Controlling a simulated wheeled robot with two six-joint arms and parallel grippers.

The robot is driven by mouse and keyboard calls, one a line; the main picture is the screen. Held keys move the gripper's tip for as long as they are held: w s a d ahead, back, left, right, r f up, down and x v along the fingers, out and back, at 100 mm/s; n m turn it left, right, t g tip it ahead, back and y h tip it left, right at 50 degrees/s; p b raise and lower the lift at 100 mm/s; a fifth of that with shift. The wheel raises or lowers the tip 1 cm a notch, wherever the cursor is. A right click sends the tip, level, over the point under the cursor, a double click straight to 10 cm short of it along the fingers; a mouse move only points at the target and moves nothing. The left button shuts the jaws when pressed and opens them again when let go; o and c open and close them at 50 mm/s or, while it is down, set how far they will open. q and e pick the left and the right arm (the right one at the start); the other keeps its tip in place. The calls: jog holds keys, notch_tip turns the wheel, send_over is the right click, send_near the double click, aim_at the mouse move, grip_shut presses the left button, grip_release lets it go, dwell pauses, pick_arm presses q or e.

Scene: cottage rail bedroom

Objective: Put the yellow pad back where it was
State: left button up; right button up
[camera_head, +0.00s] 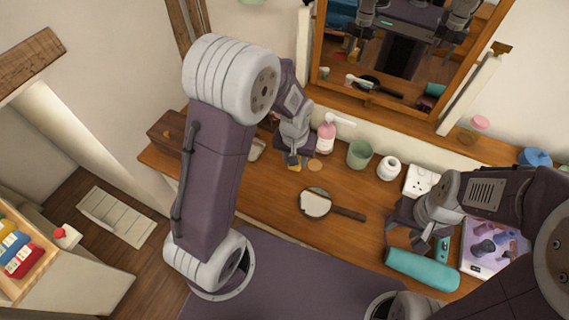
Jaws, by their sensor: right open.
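A small yellow patch, likely the yellow pad (293,153), shows at the fingertips of my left gripper (295,161), over the back left of the wooden dresser top (260,205). The gripper partly hides it, and I cannot tell whether the fingers hold it or are only in front of it. My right gripper (422,246) is open at the right part of the dresser, by a teal cylinder (422,270). No yellow pad shows between its fingers.
A hand mirror (317,204) lies mid-dresser. A pink-and-white pump bottle (326,137), green cup (360,153), white jar (388,168) and white socket block (419,180) line the back. A tray of purple items (492,249) is at right. A large wall mirror (395,103) stands behind.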

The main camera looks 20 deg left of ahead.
pick_arm(q)
jog(key=d+f+m, duration=0.1)
jog(key=d+m, duration=0.1)
jog(key=d, duration=0.4)
send_over(279, 178)
jog(key=f, duration=0.7)
jog(key=shift+s+a+f, duration=0.1)
jog(key=shift+s+f, duration=0.15)
notch_tip(279, 178, down, 4)
jog(key=shift+r, duration=0.1)
jog(key=shift+f+b, duration=0.25)
jog(key=shift+b, duration=0.1)
jog(key=o, duration=1.2)
